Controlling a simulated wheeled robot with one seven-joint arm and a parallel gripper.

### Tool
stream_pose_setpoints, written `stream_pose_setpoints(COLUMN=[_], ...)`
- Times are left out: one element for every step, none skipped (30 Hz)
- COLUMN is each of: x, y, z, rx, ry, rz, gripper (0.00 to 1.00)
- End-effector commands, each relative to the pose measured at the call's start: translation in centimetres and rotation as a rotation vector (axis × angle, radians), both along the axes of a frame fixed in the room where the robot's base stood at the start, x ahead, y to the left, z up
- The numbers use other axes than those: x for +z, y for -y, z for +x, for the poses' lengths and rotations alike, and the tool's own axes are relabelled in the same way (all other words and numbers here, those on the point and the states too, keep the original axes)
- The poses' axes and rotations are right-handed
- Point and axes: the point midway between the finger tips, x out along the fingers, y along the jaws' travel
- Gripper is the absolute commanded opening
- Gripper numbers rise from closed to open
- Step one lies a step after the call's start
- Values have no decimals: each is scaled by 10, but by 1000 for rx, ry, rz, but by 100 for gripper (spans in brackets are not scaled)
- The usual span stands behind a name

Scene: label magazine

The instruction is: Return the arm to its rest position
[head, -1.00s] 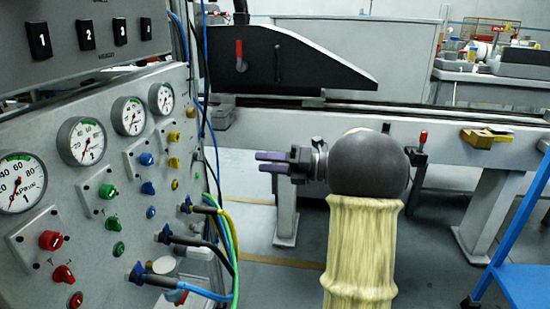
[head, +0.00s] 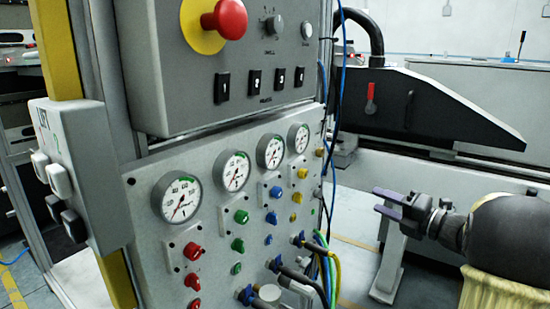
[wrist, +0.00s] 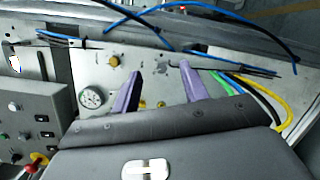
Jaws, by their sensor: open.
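My gripper (head: 388,203) is at the right in the head view, with its two purple fingers pointing left toward the control panel. The fingers are apart, with nothing between them. A clear gap lies between the fingertips and the hoses at the panel's right edge. In the wrist view my gripper (wrist: 158,86) shows its two purple fingers spread, with the panel face beyond them. My arm is bent, with its dark rounded joint and pale sleeved link at the lower right of the head view.
The control panel (head: 150,230) carries several gauges, coloured knobs and hoses (head: 325,270). Above it is a switch box with a red emergency button (head: 230,18). A grey bench with a dark sloped housing (head: 425,108) stands behind my gripper. Floor shows between panel and bench.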

Motion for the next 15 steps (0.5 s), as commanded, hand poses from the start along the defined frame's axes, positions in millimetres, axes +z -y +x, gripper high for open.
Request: stream_pose_setpoints(x=[10, 11, 12, 13, 12, 11, 9, 8, 4, 1, -3, -9, -13, -19, -26], y=[-7, -8, -10, -11, -12, -13, -14, -15, -17, -18, -19, -21, -23, -25, -28], z=[8, 13, 19, 22, 25, 27, 29, 29, 29, 27, 25, 21, 18, 13, 6], rx=[-65, -110, -168, -212, -256, -314, -357, -399, -455, -499, -540, -598, -640, -684, -742], ry=[-47, -79, -123, -157, -193, -241, -278, -316, -369, -409, -449, -505, -546, -590, -648], rz=[53, 90, 140, 180, 220, 274, 316, 358, 416, 459, 503, 561, 605, 648, 705], gripper=[44, 44, 44, 44, 44, 44, 44, 44, 44, 44, 44, 44, 44, 44, 44])
